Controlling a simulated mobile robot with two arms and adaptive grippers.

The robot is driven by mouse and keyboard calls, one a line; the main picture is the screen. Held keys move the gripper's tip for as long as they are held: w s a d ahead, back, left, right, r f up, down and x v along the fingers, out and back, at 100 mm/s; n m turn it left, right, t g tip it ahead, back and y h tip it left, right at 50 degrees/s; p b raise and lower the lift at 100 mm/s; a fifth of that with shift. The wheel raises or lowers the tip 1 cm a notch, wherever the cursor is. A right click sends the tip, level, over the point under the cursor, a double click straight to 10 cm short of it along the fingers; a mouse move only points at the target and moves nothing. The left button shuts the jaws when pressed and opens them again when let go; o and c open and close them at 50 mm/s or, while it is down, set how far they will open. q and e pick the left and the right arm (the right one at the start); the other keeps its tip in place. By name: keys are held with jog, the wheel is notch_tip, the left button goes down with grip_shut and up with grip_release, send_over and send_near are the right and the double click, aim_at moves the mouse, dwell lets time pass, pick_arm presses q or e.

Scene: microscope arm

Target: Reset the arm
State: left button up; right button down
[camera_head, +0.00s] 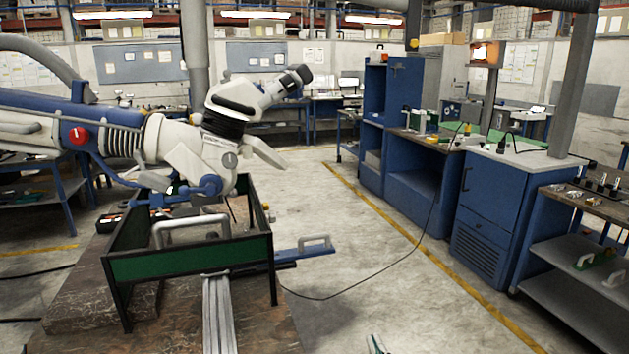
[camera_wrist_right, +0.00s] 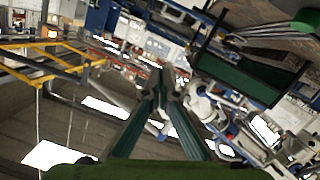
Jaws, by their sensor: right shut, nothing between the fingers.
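The microscope arm (camera_head: 120,140) is a large white and blue arm that reaches in from the left in the head view. It has a ribbed dark sleeve and a red knob. Its white head (camera_head: 235,105) with dark eyepieces hangs above a green-sided frame (camera_head: 190,262). My right gripper (camera_head: 376,345) shows only as a small tip at the bottom edge of the head view, apart from the microscope arm. In the right wrist view the right gripper (camera_wrist_right: 163,82) has its two green fingers brought together, with nothing between them. My left gripper is not in view.
Blue cabinets (camera_head: 490,205) and a shelf cart (camera_head: 580,255) stand on the right. A blue piece with a handle (camera_head: 303,248) sticks out beside the green frame. A dark cable (camera_head: 375,272) lies on the floor. The floor between the frame and the cabinets is mostly clear.

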jog(key=s+d+f+m+g+h, duration=0.1)
jog(key=s+d+f+g, duration=0.2)
jog(key=s+f, duration=0.35)
jog(key=s+d+f+m+g+h, duration=0.1)
jog(key=s+d+f+m+g, duration=0.1)
jog(key=s+d+f+g, duration=0.45)
jog(key=s+f+g, duration=0.4)
jog(key=s+f, duration=0.6)
jog(key=s, duration=0.4)
notch_tip(320, 180, down, 25)
jog(key=s+d+f+g, duration=0.2)
jog(key=s+f, duration=1.4)
jog(key=s, duration=0.2)
jog(key=shift+s+d+f, duration=0.2)
jog(key=shift+d+f, duration=0.1)
